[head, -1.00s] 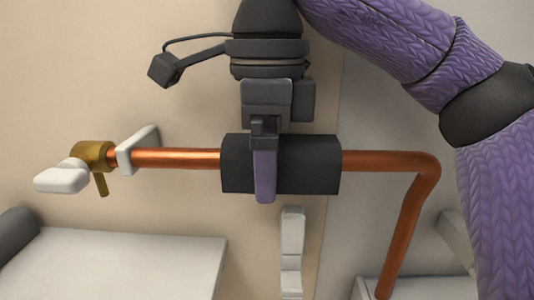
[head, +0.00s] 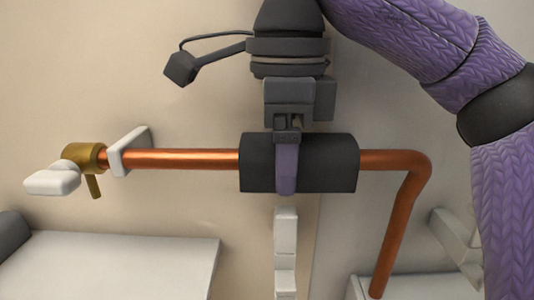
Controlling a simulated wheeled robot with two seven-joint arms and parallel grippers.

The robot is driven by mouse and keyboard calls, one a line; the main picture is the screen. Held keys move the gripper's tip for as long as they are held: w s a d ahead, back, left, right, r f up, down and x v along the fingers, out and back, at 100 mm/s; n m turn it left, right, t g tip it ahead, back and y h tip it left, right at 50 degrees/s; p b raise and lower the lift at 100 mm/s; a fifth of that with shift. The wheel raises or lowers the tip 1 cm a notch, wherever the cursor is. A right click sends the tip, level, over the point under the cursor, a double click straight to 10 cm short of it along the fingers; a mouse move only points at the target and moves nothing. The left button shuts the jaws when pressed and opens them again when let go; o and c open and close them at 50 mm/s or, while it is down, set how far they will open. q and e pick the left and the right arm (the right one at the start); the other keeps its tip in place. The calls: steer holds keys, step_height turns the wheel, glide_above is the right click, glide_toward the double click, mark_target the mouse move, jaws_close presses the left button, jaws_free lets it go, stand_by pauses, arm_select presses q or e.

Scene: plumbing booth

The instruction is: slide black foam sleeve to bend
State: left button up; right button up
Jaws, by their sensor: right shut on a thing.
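The black foam sleeve (head: 328,163) is around the horizontal run of the copper pipe (head: 180,159). A stretch of bare pipe shows between the sleeve's right end and the bend (head: 420,162), where the pipe turns downward. My right gripper (head: 286,180) comes from above and is shut on the sleeve, left of the sleeve's middle. One purple finger lies across the sleeve's front; the other finger is hidden behind it. My left gripper is not in view.
A brass valve (head: 84,158) with a white handle and a white pipe bracket (head: 130,151) are at the pipe's left end. A white upright piece (head: 286,240) stands below the sleeve. A white surface (head: 120,262) lies lower left.

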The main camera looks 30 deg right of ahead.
mark_target(340, 138)
steer(key=shift+s+d, duration=0.45)
steer(key=shift+d, duration=0.3)
steer(key=shift+s+d, duration=0.5)
steer(key=shift+d, duration=0.25)
steer(key=shift+s+d, duration=0.45)
steer(key=shift+d, duration=0.3)
steer(key=o, duration=1.3)
